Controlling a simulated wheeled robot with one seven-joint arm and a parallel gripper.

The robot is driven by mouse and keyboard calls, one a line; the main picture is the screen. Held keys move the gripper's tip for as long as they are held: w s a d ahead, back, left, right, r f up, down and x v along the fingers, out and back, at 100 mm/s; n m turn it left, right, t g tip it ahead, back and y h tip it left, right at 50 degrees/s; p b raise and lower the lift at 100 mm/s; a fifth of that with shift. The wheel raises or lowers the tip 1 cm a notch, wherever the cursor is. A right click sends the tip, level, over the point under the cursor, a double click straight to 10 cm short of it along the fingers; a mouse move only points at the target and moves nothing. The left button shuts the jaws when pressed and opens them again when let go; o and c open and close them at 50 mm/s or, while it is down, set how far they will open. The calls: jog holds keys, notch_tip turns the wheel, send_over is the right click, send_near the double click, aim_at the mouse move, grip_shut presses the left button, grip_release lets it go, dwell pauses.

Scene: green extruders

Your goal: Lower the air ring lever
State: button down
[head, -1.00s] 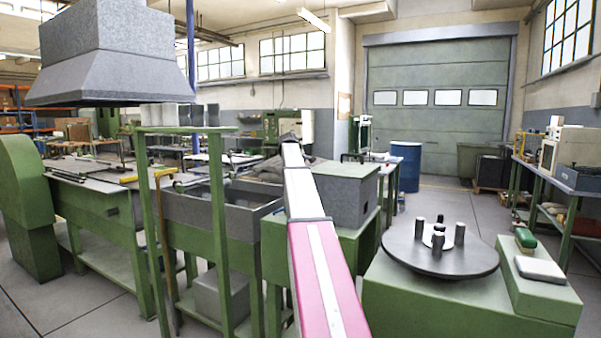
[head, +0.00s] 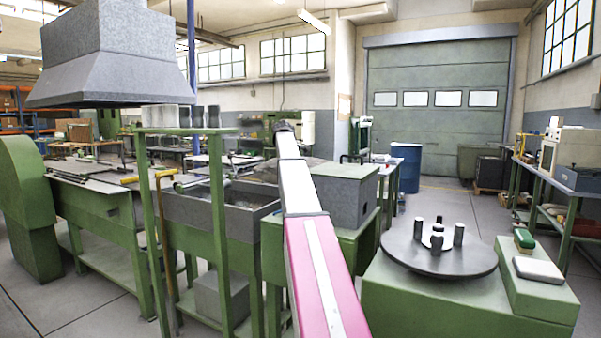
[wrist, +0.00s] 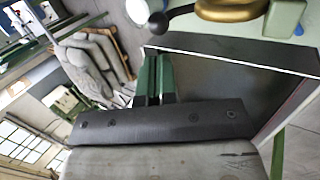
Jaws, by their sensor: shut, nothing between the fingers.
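In the wrist view, a lever with a dark ball knob (wrist: 156,24) shows at the top edge. Its rod runs right towards a brass-coloured ring part (wrist: 232,9), which the frame edge cuts off. My gripper (wrist: 163,58) shows as two green-and-black fingers lying close together, shut and empty. The knob appears just above and slightly left of the fingertips, with a visible gap; the depth between them is unclear. In the head view my arm reaches forward and hides the gripper; I cannot make out the lever there.
A white ball (wrist: 137,10) is left of the knob. A dark panel (wrist: 225,85) lies right of the fingers. In the head view, a grey box (head: 343,192) on a green bench is right of my arm, and a round plate (head: 438,258) with dark posts is nearer.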

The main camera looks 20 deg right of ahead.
jog(key=v, duration=0.7)
jog(key=shift+a+r, duration=0.15)
jog(key=shift+a, duration=0.05)
jog(key=shift+s, duration=0.15)
